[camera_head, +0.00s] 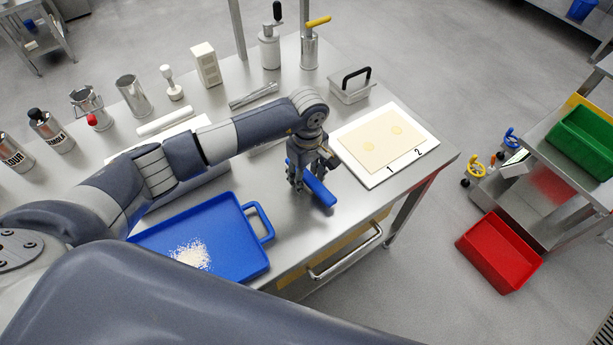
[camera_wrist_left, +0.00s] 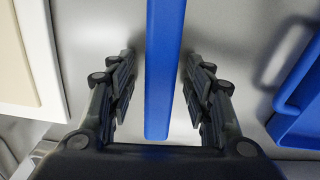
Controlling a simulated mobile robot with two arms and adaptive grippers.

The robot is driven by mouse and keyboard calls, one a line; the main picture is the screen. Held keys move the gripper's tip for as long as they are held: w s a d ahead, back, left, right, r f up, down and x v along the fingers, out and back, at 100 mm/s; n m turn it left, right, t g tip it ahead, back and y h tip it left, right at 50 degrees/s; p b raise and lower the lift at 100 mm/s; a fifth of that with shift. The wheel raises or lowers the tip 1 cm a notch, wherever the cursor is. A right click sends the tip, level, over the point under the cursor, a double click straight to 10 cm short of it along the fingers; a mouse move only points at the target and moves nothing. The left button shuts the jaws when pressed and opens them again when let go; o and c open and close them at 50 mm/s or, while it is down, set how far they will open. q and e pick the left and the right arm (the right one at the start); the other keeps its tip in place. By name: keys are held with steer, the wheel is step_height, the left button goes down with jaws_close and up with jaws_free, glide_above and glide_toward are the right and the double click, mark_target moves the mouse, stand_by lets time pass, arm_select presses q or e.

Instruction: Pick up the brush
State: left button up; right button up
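The brush (camera_head: 322,192) is a long blue bar on the steel table, between the blue tray and the white board. Its upper part is hidden behind my left gripper (camera_head: 305,178) in the head view. In the left wrist view the brush (camera_wrist_left: 164,75) runs between the two fingers of my left gripper (camera_wrist_left: 162,82). The fingers are open, with a visible gap on each side of the blue bar. No bristles show clearly. My right gripper is not in view.
A blue tray (camera_head: 222,222) with white flour lies to the left. A white board (camera_head: 372,180) with a dough sheet (camera_head: 376,150) lies to the right, near a steel box (camera_head: 350,92). Canisters and tools line the back. The table's front edge is close to the brush.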

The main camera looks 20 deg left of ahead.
mark_target(307, 175)
arm_select(q)
steer(key=c, duration=0.8)
steer(key=shift+r, duration=0.1)
step_height(307, 175, up, 9)
steer(key=shift+r+b, duration=0.1)
steer(key=shift+b, duration=1)
steer(key=shift+r, duration=0.3)
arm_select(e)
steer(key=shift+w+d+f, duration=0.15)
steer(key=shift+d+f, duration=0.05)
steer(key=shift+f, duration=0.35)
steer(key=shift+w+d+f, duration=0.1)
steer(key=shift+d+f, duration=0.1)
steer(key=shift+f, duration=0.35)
arm_select(q)
steer(key=shift+o, duration=0.5)
steer(key=shift+r, duration=0.1)
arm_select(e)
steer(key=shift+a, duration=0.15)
